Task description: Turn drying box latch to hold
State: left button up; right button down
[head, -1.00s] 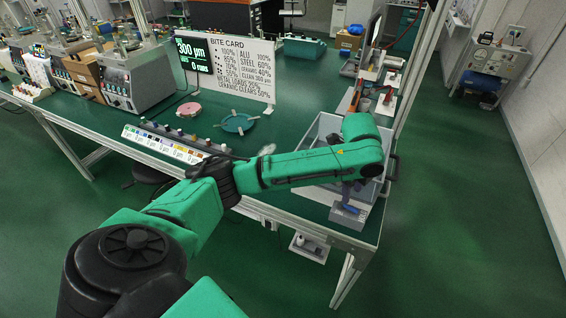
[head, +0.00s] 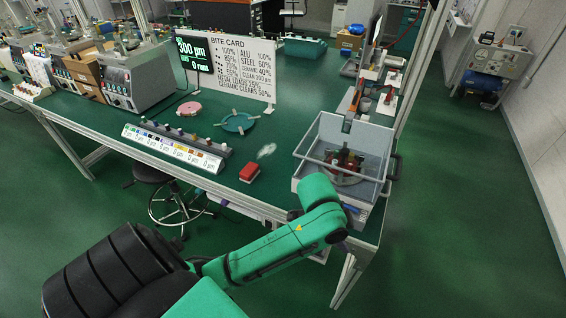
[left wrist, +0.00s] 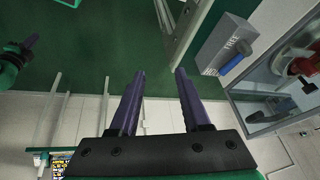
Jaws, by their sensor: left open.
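The drying box (head: 382,165) is a grey, clear-walled box at the right end of the bench, and part of it shows at the right of the left wrist view (left wrist: 240,106). The lever slants across the block. My left gripper (left wrist: 160,72) is open and empty, its purple fingers apart from the lever, which is to their right. In the head view my arm hides most of the latch and the gripper's fingertips.
A red button block (head: 249,172) and a coloured control strip (head: 177,146) lie on the green bench. A teal disc (head: 238,122) is further back. A stool (head: 172,203) stands below the bench edge. Part of my other arm shows at the left wrist view's left edge. Floor right of the bench is clear.

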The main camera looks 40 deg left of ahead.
pick_arm(q)
jog(key=s+a+f+n+y, duration=0.1)
jog(key=s+a+f+n, duration=0.2)
jog(key=f, duration=0.3)
jog(key=s+a+f+n+y+p, duration=0.1)
jog(key=s+a+f+n, duration=0.1)
jog(key=s+a+f, duration=0.2)
jog(key=s+a+f+n, duration=0.3)
jog(key=f, duration=0.6)
jog(key=shift+s+a+f+n+g+y, duration=0.25)
jog(key=shift+s+f+n+g+y, duration=0.05)
jog(key=shift+s+f+g+y, duration=0.1)
jog(key=shift+c, duration=1.4)
jog(key=shift+w+r, duration=0.1)
